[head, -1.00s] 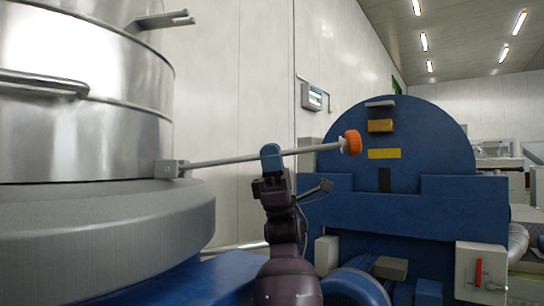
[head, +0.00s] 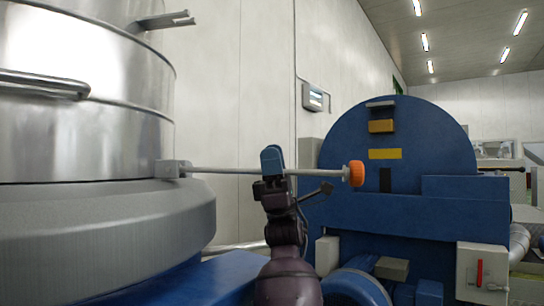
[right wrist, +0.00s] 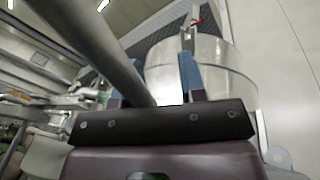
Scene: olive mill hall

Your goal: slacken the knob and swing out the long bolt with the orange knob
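The long bolt (head: 225,171) lies about level, swung out to the right from the steel vessel. Its left end sits in a bracket (head: 172,169) on the vessel's lower rim. Its orange knob (head: 357,173) is at the free right end. My right gripper (head: 272,160) stands at the middle of the rod, with its blue fingers pointing up. In the right wrist view the rod (right wrist: 95,42) runs down between the spread fingers (right wrist: 160,80), with a gap to the right finger. The gripper is open around the rod. My left gripper is out of view.
The steel vessel (head: 80,130) fills the left, with a forked lug (head: 163,20) high on its side and a bar handle (head: 42,84). A blue rounded machine (head: 430,150) stands behind the knob. A grey box with a red lever (head: 482,270) is at lower right.

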